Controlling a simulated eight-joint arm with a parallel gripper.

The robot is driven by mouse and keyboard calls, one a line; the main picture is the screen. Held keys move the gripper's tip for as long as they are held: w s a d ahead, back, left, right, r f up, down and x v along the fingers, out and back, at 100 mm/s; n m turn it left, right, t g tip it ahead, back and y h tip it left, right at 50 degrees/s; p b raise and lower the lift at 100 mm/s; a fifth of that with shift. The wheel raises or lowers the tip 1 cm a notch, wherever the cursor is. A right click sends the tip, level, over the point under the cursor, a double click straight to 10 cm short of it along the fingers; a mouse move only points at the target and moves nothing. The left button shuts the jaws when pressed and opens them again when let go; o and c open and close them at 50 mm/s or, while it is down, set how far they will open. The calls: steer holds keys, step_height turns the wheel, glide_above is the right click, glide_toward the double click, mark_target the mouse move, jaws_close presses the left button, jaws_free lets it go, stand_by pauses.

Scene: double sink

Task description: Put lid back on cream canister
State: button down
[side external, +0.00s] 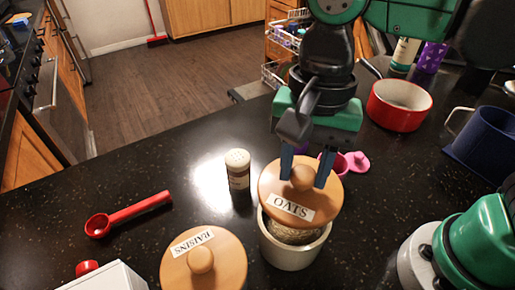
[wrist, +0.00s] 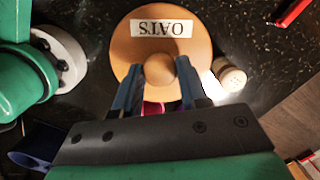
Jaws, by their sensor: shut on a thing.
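A round wooden lid (side external: 275,183) labelled OATS hangs over the cream canister (side external: 290,256) in the side view. My gripper (side external: 304,177) is shut on the lid's knob. The lid is slightly tilted and sits toward the canister's far side. The canister's near opening shows, with grainy contents inside; its far rim is hidden by the lid. Whether the lid touches the far rim I cannot tell. In the wrist view my gripper (wrist: 160,74) holds the knob between blue fingers, and the lid (wrist: 134,48) hides the canister.
A RAISINS lid (side external: 225,270) is close at the front left. A shaker (side external: 238,170) stands just left of the canister. A pink scoop (side external: 357,162) and red pot (side external: 398,106) are behind right. A green appliance (side external: 475,240) is at right; a red spoon (side external: 128,213) lies left.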

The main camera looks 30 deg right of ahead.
mark_target(299, 193)
steer(key=shift+f, duration=2.5)
steer(key=shift+f, duration=0.15)
jaws_free()
stand_by(0.4)
steer(key=shift+r, duration=3.5)
